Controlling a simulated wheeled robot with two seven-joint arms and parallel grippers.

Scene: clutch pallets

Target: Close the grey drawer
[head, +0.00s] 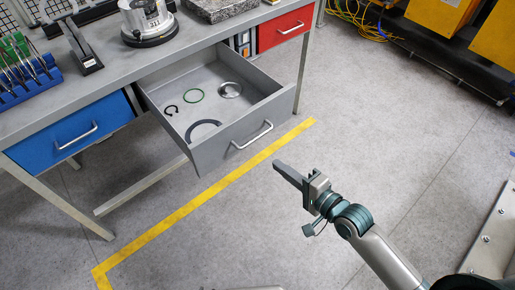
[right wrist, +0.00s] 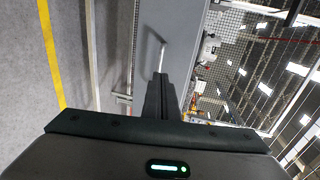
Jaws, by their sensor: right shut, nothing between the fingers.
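The grey drawer (head: 246,140) is pulled out from under the workbench in the head view. Its front faces me and carries a silver bar handle (head: 252,136). Inside lie a green ring, a black clip, a dark curved ring and a silver disc. My right gripper (head: 279,166) is shut and empty, a short way in front of the drawer front, to the right of and below the handle in the picture. In the right wrist view the closed fingers (right wrist: 160,85) point toward the drawer front (right wrist: 178,25) and its handle (right wrist: 161,57). My left gripper does not show.
The grey workbench (head: 100,55) holds a blue tool rack, a black stand and a round metal device. A blue drawer (head: 70,130) and a red drawer (head: 286,28) sit shut on either side. Yellow tape (head: 200,199) marks the floor.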

